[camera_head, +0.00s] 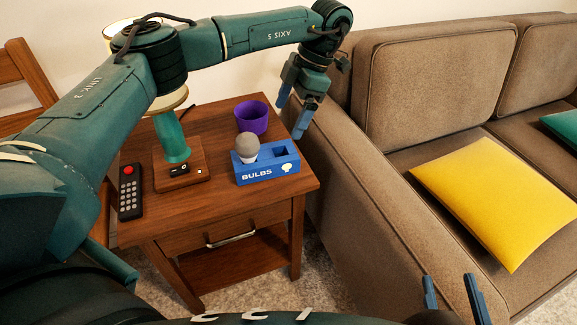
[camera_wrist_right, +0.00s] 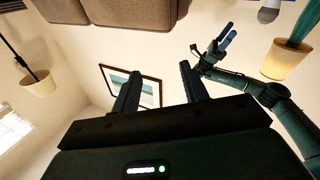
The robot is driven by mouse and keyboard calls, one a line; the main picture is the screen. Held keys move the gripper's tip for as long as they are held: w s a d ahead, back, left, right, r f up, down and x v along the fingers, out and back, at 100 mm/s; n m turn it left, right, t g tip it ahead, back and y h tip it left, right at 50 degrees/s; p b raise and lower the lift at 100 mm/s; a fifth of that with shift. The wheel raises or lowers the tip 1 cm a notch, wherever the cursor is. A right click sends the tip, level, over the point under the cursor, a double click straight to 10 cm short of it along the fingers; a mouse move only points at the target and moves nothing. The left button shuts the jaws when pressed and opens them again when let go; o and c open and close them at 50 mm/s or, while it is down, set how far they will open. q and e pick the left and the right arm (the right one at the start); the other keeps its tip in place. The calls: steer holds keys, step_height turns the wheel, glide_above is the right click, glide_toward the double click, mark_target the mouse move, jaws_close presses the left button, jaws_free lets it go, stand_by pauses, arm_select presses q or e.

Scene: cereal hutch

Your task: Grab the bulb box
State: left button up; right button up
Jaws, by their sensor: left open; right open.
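The blue bulb box (camera_head: 262,174), marked BULBS, sits on the wooden side table (camera_head: 222,222) near its right front. A bulb with a grey top (camera_head: 246,147) stands in its left slot; the right slot looks empty. My left gripper (camera_head: 293,110) hangs open, fingers down, above and behind the box near the table's right edge, apart from it. It also shows in the right wrist view (camera_wrist_right: 224,40). My right gripper (camera_head: 449,283) is open and empty at the bottom right, in front of the sofa. Its fingers show in the right wrist view (camera_wrist_right: 160,85).
A purple cup (camera_head: 251,117) stands behind the box. A lamp with a teal stem (camera_head: 172,140) on a wooden base stands to its left. A dark remote (camera_head: 130,195) lies at the table's left. The sofa (camera_head: 335,205) with a yellow cushion (camera_head: 492,195) borders the table's right.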

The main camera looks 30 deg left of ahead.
mark_target(267, 154)
arm_select(q)
steer(key=x, duration=0.2)
steer(key=b+x, duration=0.1)
steer(key=x, duration=0.2)
steer(key=b+x, duration=0.1)
steer(key=x, duration=0.1)
steer(key=shift+s+a+f, duration=0.15)
steer(key=shift+a+f, duration=0.1)
steer(key=shift+a, duration=0.15)
steer(key=b+x, duration=0.2)
steer(key=x, duration=0.3)
steer(key=shift+a, duration=0.15)
arm_select(e)
steer(key=shift+a+r+t+y, duration=0.1)
steer(key=shift+a+t+y, duration=0.2)
steer(key=shift+a+y, duration=0.3)
arm_select(q)
steer(key=c, duration=1.1)
arm_select(e)
steer(key=shift+w+d, duration=0.1)
steer(key=shift+d, duration=0.05)
arm_select(q)
steer(key=shift+r, duration=0.1)
